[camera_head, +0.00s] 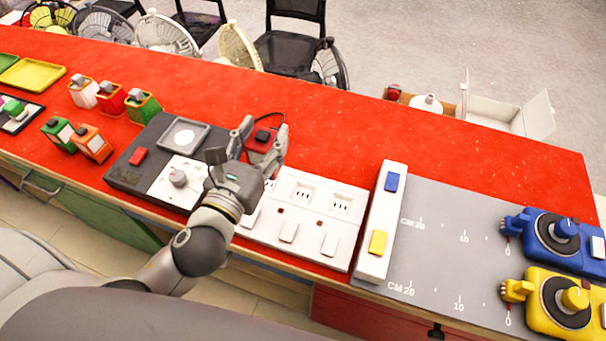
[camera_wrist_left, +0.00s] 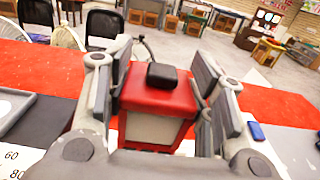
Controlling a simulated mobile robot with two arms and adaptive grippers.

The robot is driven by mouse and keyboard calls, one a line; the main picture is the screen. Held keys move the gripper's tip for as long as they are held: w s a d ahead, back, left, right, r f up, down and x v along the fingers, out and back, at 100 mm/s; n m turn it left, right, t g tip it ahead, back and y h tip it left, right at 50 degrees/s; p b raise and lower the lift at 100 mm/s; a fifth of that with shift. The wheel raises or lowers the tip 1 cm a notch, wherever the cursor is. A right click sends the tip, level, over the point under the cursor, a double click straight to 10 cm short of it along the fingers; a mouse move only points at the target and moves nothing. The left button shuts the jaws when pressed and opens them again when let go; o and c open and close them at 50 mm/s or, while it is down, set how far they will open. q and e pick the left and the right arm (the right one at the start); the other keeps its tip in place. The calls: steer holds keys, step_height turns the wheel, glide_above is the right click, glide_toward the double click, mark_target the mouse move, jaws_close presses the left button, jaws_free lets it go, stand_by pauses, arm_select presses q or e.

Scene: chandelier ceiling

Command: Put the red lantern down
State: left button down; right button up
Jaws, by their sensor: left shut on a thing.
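The red lantern, a small red box with a black knob on top and a pale front panel, shows between my left fingers in the head view (camera_head: 262,146). It also fills the middle of the left wrist view (camera_wrist_left: 160,98), upright. My left gripper (camera_head: 263,133) is shut on it, one finger on each side. The lantern is at the back edge of the white socket strip (camera_head: 318,205); I cannot tell whether it touches anything below. A thin dark cable or handle loops beside it. My right gripper is not in view.
Several small lanterns, including another red one (camera_head: 112,99), stand on the red counter (camera_head: 430,135) at the left. A grey panel with a dial (camera_head: 178,178) lies left of my gripper. A white two-button block (camera_head: 378,222) stands right. The counter behind is clear.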

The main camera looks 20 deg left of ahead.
arm_select(q)
steer(key=d+f+b, duration=0.1)
steer(key=d+f, duration=0.1)
steer(key=f, duration=0.1)
steer(key=w+d+f+b, duration=0.1)
steer(key=d+f, duration=0.1)
steer(key=f, duration=0.1)
steer(key=w+d+f+b, duration=0.1)
steer(key=d+f, duration=0.1)
steer(key=f, duration=0.1)
steer(key=shift+w+d+f, duration=0.15)
steer(key=shift+d+f, duration=0.1)
steer(key=shift+d, duration=0.15)
steer(key=shift+f, duration=0.15)
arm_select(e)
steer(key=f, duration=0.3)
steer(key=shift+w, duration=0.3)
arm_select(q)
steer(key=shift+f, duration=0.1)
steer(key=c, duration=1.1)
jaws_free()
steer(key=shift+f, duration=0.15)
steer(key=o, duration=0.5)
steer(key=shift+c, duration=0.2)
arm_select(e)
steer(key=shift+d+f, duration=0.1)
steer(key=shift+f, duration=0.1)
